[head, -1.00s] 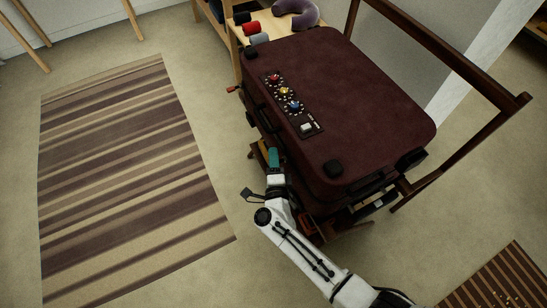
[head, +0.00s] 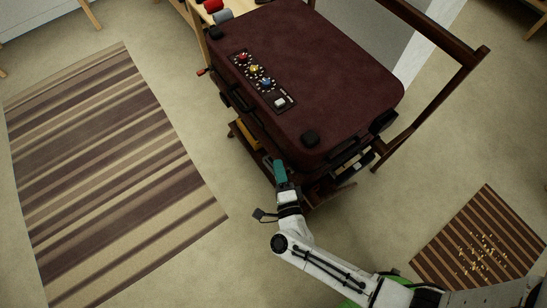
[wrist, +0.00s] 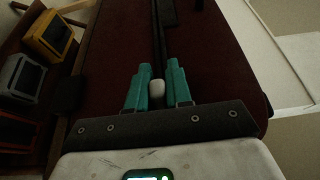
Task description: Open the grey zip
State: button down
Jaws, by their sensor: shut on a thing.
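The dark maroon suitcase (head: 340,85) lies flat on a dark wooden stand. My gripper (head: 279,172) is beside its near left side, close to the near corner, with teal fingers. In the wrist view my gripper (wrist: 156,88) is shut on the small pale grey zip pull (wrist: 156,87) between the fingers. A dark zip line (wrist: 158,35) runs away from the pull along the maroon side. In the head view the pull is hidden by the fingers.
A red tab (head: 201,71) sticks out at the suitcase's far left corner. A dial panel (head: 262,80) is on its top. Orange and grey framed items (wrist: 52,36) show beside the suitcase in the wrist view. Open carpet and a striped rug (head: 110,150) lie left.

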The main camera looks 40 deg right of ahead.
jog(key=shift+s+f, duration=0.15)
jog(key=shift+s, duration=0.05)
jog(key=c, duration=1.1)
grip_release()
jog(key=b+v, duration=0.1)
jog(key=v, duration=0.9)
jog(key=shift+s+a, duration=0.15)
jog(key=shift+s, duration=0.2)
